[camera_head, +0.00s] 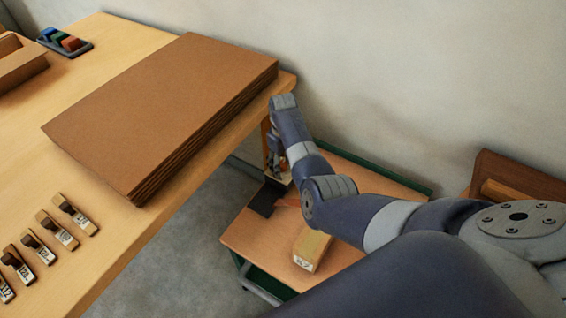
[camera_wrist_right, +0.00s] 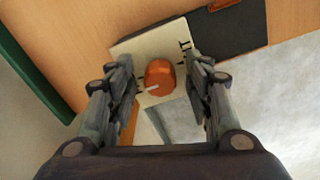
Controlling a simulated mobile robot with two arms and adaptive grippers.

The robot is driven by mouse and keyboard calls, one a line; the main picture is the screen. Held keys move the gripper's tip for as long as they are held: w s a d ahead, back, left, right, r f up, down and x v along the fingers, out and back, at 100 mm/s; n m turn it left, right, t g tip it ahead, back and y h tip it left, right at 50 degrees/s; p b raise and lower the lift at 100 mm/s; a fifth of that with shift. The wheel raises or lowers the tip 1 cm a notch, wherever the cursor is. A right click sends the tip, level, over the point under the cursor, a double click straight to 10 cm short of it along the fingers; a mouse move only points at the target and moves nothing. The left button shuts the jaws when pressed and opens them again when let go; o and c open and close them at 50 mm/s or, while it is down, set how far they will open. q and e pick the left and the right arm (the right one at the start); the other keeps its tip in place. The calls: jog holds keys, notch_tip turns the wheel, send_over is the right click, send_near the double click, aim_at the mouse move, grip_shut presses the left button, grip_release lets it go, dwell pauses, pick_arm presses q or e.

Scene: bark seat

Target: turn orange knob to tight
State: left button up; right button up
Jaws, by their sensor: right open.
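The orange knob (camera_wrist_right: 160,77) is on a pale plate (camera_wrist_right: 131,47) in the right wrist view. A pale pointer mark on the knob points toward the lower left. Dark lettering, only partly readable, is on the plate's upper right side, close to my right finger. My right gripper (camera_wrist_right: 160,68) is open, with one finger on each side of the knob and a visible gap to each. In the head view my right arm reaches down to the low table (camera_head: 258,232) and largely hides the gripper and the knob. My left gripper is not in view.
A stack of brown sheets (camera_head: 165,105) lies on the wooden bench (camera_head: 125,235), beside several labelled wooden pieces (camera_head: 75,215). A labelled block (camera_head: 312,248) and a dark flat piece (camera_head: 266,198) are on the low table. A wall stands close behind.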

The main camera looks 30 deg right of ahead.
jog(key=c, duration=1)
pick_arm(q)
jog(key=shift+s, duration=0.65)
pick_arm(e)
jog(key=shift+c, duration=0.2)
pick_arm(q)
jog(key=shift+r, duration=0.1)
